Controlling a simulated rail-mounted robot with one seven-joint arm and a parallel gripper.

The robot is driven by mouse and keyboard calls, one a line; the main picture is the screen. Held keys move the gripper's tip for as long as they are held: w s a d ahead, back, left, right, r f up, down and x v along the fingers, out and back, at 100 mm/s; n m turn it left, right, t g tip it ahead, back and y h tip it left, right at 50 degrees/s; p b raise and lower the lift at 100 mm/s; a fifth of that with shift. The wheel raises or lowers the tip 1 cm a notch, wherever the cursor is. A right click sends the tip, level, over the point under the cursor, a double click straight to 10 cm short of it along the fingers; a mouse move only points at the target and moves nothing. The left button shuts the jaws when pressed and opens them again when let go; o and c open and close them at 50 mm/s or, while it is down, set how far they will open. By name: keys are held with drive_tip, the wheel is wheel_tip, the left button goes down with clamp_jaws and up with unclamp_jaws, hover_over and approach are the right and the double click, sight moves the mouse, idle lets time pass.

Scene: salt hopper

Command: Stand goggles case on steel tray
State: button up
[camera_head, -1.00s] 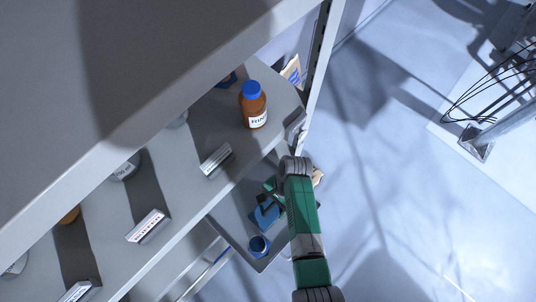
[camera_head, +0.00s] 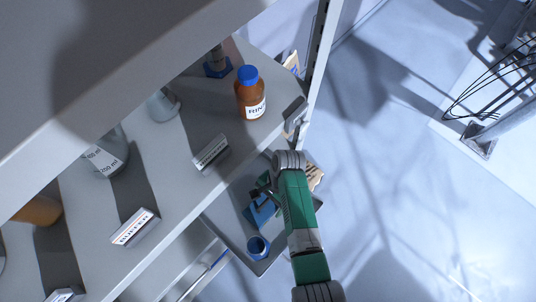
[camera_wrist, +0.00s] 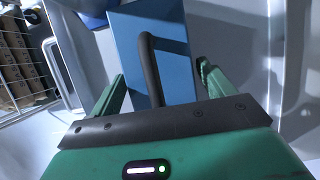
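A blue box-shaped case with a black looped handle, which I take for the goggles case (camera_wrist: 173,50), lies between my two green fingers in the wrist view. In the head view the blue case (camera_head: 260,211) shows over the grey steel tray (camera_head: 226,212), partly covered by my arm. My gripper (camera_wrist: 162,72) has its fingers spread to either side of the case, with a narrow gap at the right finger. The handle stands clear of both fingers. Whether the case rests on the tray is hard to tell.
A blue cup (camera_head: 257,247) stands near the tray's front corner. The shelf above holds a brown bottle with a blue cap (camera_head: 250,94), glassware (camera_head: 106,154) and label holders (camera_head: 134,228). A shelf upright (camera_head: 318,60) is close by my arm.

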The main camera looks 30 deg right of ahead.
drive_tip(key=shift+o, duration=0.4)
drive_tip(key=shift+d+r, duration=0.15)
drive_tip(key=shift+r, duration=0.45)
drive_tip(key=w+d+b, duration=0.1)
drive_tip(key=d, duration=0.2)
drive_tip(key=w+d+b, duration=0.1)
drive_tip(key=d+b, duration=0.1)
drive_tip(key=d, duration=0.2)
drive_tip(key=w+d+b, duration=0.1)
drive_tip(key=d+b, duration=0.1)
drive_tip(key=d, duration=0.1)
drive_tip(key=shift+w+d, duration=0.35)
drive_tip(key=shift+d, duration=0.05)
drive_tip(key=shift+w+d+r, duration=0.1)
drive_tip(key=shift+d+r, duration=0.05)
drive_tip(key=shift+d, duration=0.25)
